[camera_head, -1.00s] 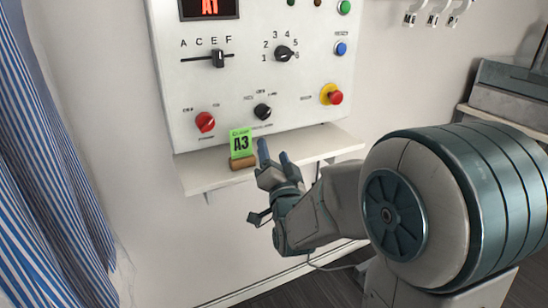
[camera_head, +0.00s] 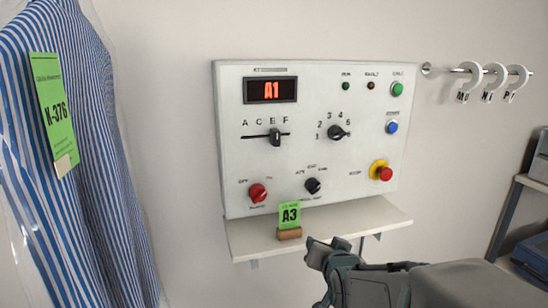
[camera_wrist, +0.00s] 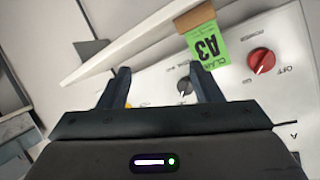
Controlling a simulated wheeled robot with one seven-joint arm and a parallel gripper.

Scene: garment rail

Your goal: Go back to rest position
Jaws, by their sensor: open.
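My gripper (camera_head: 330,250) is in front of the small white shelf, at the lower middle of the head view. In the wrist view its two fingers (camera_wrist: 162,88) stand apart with nothing held between them. The card also shows upside down in the wrist view (camera_wrist: 205,47), beyond the right finger.
The white control panel (camera_head: 355,100) on the wall reads A1. The shelf (camera_head: 345,222) juts out below it. White hooks (camera_head: 493,82) hang on a rail at upper right.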

